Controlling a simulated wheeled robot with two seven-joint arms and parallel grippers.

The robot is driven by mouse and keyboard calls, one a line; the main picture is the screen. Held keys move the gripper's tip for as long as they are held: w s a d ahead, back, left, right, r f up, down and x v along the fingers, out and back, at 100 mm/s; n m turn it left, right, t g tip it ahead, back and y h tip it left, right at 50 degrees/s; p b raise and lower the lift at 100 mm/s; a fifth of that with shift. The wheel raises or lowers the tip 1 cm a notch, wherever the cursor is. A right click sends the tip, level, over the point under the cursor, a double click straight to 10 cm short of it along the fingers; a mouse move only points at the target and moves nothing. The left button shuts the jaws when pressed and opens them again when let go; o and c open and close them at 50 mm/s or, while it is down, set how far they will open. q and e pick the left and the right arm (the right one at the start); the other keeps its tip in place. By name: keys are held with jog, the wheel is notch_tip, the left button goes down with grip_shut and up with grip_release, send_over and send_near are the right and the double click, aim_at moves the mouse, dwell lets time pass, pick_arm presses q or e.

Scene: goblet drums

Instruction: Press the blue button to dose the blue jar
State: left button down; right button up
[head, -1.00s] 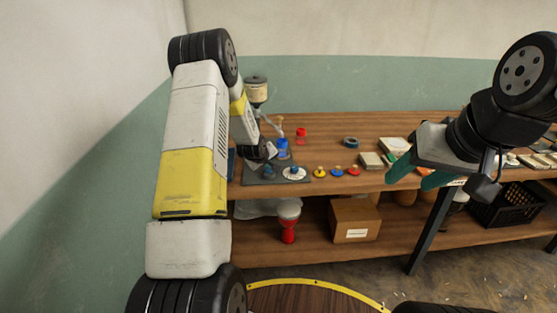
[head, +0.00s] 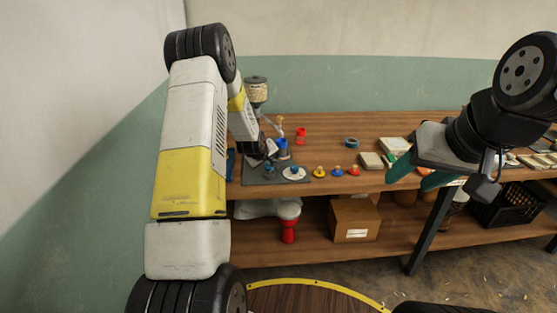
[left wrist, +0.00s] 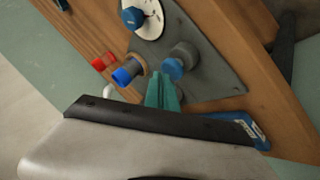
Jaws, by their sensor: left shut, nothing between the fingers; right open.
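A blue round button (left wrist: 173,66) on a grey post stands on the grey mat in the left wrist view; it also shows in the head view (head: 269,170). My left gripper (left wrist: 161,80) is shut and empty, its teal fingertips close beside this button; contact cannot be told. The blue jar (head: 282,146) stands at the back of the mat, and also shows in the left wrist view (left wrist: 123,76). A dispenser with a pale-filled hopper (head: 256,92) rises behind it. My right gripper (head: 410,176) is open and empty near the table's front edge.
A white dial with a blue knob (head: 294,173) sits right of the button. A red jar (head: 301,134) stands behind. A red goblet drum (head: 288,225) and box (head: 353,219) are below.

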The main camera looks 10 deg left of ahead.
aim_at(268, 167)
pick_arm(q)
jog(key=shift+r, duration=0.55)
jog(key=shift+r, duration=2.5)
